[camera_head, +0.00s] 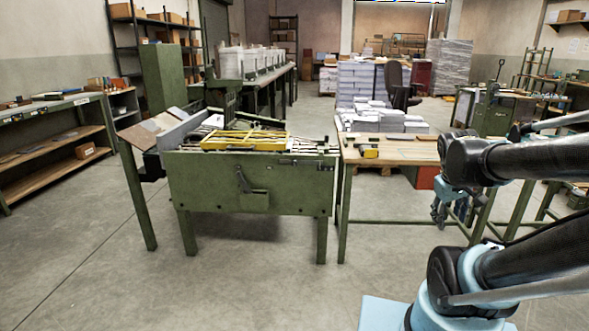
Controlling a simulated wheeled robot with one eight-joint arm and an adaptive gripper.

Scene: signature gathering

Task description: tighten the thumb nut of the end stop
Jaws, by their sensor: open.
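A green gathering machine (250,185) stands left of centre, with a yellow frame (243,140) on its top. A small dark bar-like fitting (300,162) sits along its upper front edge toward the right. I cannot tell whether this is the end stop, and no thumb nut can be made out at this size. My gripper (440,214) hangs at the right, pointing down, in front of the wooden-topped table and well apart from the machine. It is open, and I see nothing held in it.
A wooden-topped table (405,152) adjoins the machine's right side, with a yellow and black tool (368,148) on it. A green-legged side shelf (55,150) stands at the left. Paper stacks (362,85) stand behind. The grey floor in front is clear.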

